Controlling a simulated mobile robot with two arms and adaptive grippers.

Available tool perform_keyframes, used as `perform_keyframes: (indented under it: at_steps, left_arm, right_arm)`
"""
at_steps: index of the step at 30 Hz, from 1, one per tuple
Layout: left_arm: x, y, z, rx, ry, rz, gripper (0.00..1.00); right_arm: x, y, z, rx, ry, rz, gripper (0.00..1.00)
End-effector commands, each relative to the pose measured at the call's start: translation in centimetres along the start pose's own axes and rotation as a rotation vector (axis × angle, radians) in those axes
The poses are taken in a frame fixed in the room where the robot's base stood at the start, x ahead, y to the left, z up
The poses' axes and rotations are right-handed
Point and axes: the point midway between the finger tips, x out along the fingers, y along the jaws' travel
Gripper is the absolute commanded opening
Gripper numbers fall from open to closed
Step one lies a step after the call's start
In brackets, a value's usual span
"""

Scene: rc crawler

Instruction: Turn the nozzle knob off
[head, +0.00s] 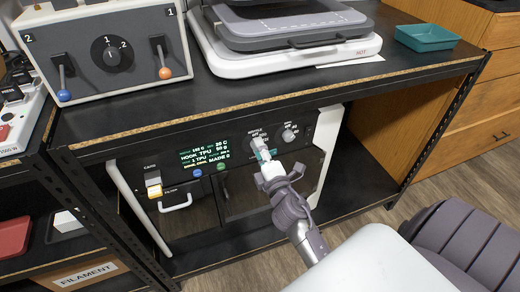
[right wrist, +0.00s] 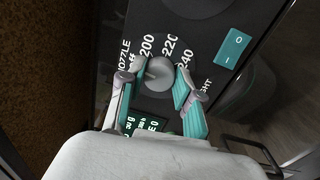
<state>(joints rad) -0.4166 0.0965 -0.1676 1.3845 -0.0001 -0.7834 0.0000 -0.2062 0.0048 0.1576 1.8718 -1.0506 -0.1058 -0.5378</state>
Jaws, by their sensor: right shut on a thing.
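The nozzle knob (right wrist: 160,72) is a round grey knob on the dark front panel of the printer (head: 118,185), which stands on the shelf under the bench top. Labels off, 200, 220 and 240 arc around it in the right wrist view; I cannot tell which one it points to. My right gripper (right wrist: 160,80) has its teal-padded fingers on either side of the knob and is shut on it. In the head view the right gripper (head: 264,156) reaches the panel and largely covers the knob. My left gripper is not in view.
A second knob (head: 289,134) sits right of the nozzle knob. A teal rocker switch (right wrist: 232,48) is near it in the wrist view. A green-text display (head: 203,152) and a yellow-based card lever (head: 153,185) are to the left. The bench edge (head: 270,103) overhangs the panel.

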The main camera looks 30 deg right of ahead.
Motion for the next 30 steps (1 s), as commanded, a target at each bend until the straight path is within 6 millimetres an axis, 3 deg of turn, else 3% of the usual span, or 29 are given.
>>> perform_keyframes:
  at_steps: [10, 26, 27, 30]
  left_arm:
    - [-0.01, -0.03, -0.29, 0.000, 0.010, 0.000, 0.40]
    - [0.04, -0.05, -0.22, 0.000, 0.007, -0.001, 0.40]
    - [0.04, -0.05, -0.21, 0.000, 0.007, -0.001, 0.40]
    - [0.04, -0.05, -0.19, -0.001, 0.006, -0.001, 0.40]
  right_arm:
    - [0.04, 0.12, -0.09, -0.139, 0.009, 0.004, 0.00]
    - [0.04, 0.12, -0.09, -0.165, 0.011, 0.004, 0.00]
    - [0.04, 0.11, -0.09, -0.165, 0.011, 0.004, 0.35]
    - [0.03, 0.10, -0.08, -0.164, 0.010, 0.004, 0.52]
